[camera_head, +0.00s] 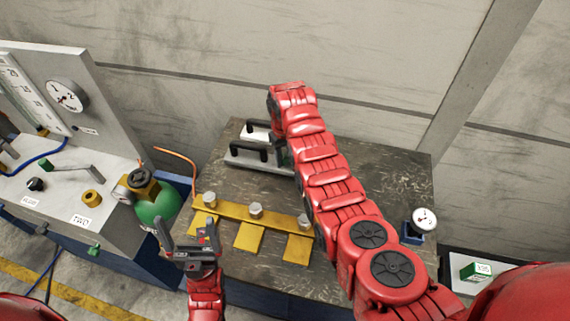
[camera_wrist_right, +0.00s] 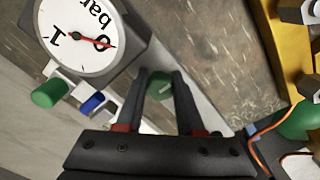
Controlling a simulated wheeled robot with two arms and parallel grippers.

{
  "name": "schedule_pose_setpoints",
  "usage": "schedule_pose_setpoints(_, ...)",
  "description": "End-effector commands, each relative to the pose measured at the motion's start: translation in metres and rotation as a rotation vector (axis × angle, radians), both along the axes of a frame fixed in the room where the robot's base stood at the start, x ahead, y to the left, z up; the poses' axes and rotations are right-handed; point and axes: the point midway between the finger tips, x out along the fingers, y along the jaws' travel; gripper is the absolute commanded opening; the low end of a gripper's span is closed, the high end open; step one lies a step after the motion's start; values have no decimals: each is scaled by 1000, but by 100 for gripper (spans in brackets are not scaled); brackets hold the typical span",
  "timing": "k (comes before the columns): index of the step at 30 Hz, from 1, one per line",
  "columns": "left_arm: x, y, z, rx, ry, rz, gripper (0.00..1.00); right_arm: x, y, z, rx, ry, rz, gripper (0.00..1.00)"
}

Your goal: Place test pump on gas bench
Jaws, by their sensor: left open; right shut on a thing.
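In the right wrist view, the fingers of my right gripper (camera_wrist_right: 160,78) are shut around a small green part. A dark-bodied gauge unit (camera_wrist_right: 70,40) with a white dial and red needle, apparently the test pump, is close beside them. How the green part joins it is unclear. In the head view my right arm hides this gripper and the unit over the back of the worktable (camera_head: 375,170). My left gripper (camera_head: 190,245) is open and empty at the front left. The grey console (camera_head: 110,175) at the left, apparently the gas bench, carries a dial and knobs.
A green gas cylinder (camera_head: 157,205) stands between console and worktable. A bolted yellow rail (camera_head: 230,210) lies along the table's front. Grey plates with black handles (camera_head: 258,157) are at the back. A small gauge on a blue base (camera_head: 424,222) is at the right edge.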

Motion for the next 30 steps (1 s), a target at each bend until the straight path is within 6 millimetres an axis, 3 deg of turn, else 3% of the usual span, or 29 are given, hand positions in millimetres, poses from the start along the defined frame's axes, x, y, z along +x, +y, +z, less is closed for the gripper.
schedule_pose_setpoints(13,0,0,9,0,0,0,96,0,0,-32,0,0,1,0)
schedule_pose_setpoints(25,0,0,5,0,0,0,96,0,0,-38,0,-2,0,0)
schedule_pose_setpoints(26,0,0,6,0,0,0,96,0,0,-38,1,-2,1,40)
schedule_pose_setpoints(30,0,0,7,0,0,0,96,0,0,-37,0,-1,0,65)
